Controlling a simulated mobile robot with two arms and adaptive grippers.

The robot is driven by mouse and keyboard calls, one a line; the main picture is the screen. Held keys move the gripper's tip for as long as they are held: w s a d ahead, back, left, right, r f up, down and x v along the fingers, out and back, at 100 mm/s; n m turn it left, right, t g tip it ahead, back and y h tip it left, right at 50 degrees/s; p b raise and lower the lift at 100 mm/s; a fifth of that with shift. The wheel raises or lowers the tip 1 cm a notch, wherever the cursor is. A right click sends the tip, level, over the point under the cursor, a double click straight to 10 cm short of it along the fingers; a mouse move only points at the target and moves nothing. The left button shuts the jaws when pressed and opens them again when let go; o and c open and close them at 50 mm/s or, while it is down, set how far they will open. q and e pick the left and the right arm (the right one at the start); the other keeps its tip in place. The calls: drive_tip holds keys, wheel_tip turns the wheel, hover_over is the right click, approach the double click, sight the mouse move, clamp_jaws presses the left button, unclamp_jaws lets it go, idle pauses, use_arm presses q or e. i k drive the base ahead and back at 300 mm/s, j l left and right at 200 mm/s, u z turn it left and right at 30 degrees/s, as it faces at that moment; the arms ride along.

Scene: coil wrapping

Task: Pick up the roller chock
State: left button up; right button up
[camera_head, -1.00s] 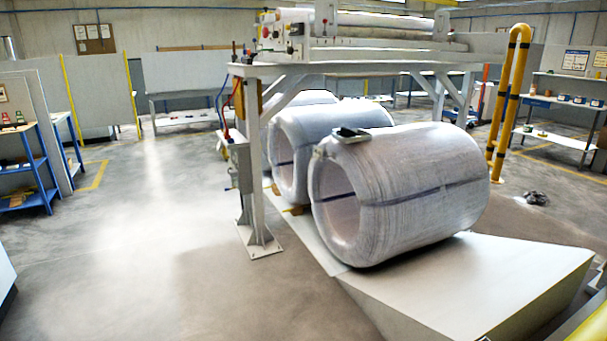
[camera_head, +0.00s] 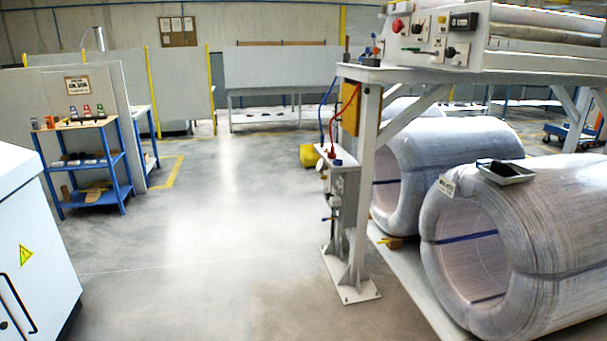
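I cannot tell for certain which thing is the roller chock. Neither of my grippers shows in the view.
A steel frame with a control box (camera_head: 340,190) stands right of centre. A white cabinet (camera_head: 35,240) with a warning sign is at the near left. A yellow object (camera_head: 310,155) is behind the frame's post. The grey floor (camera_head: 215,230) between is clear.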

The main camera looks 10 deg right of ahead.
sight(502, 169)
drive_tip(key=i+z, duration=0.25)
drive_tip(key=i, duration=0.35)
drive_tip(key=i+z, duration=0.2)
drive_tip(key=i, duration=0.4)
drive_tip(key=i+j+z, duration=0.25)
drive_tip(key=i, duration=0.35)
drive_tip(key=l, duration=0.1)
